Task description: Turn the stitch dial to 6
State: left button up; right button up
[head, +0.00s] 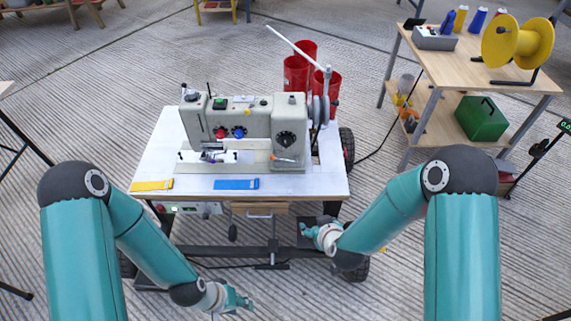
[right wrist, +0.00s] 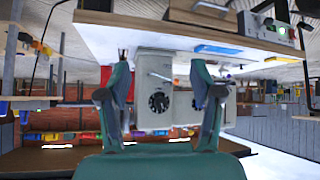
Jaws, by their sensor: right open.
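A pale sewing machine (head: 245,130) stands on a white table. The black round stitch dial (head: 286,138) is on the right end of its front face. In the right wrist view, which is upside down, the dial (right wrist: 159,102) shows between my fingers, some distance beyond them. Its numbers and setting are too small to read. My right gripper (head: 308,232) is open and empty, below the table's front right edge and short of the machine. My left gripper (head: 240,302) hangs low in front of the table, away from the machine; its jaw opening is unclear.
The white table (head: 310,187) carries a yellow strip (head: 151,185) and a blue strip (head: 236,184) along its front edge. Red bins (head: 297,75) stand behind the machine. A wooden workbench (head: 475,75) with a yellow spool (head: 518,40) stands at the back right. The space before the dial is free.

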jog(key=w+a+f+n+t+b, duration=0.25)
jog(key=w+a+t+b, duration=0.25)
jog(key=w+b, duration=0.4)
jog(key=n+t+h+b, duration=0.2)
jog(key=n+t+b, duration=0.15)
jog(key=b, duration=0.45)
send_near(285, 144)
pick_arm(q)
notch_tip(285, 144, down, 23)
jog(key=b, duration=0.3)
pick_arm(e)
jog(key=shift+m+t, duration=0.3)
jog(key=shift+t, duration=0.15)
jog(key=w, duration=0.6)
jog(key=w+f, duration=0.1)
jog(key=w, duration=0.2)
jog(key=shift+w+d, duration=0.1)
jog(key=shift+w, duration=0.1)
jog(key=shift+r, duration=0.1)
jog(key=c, duration=1)
jog(key=shift+c, duration=0.7)
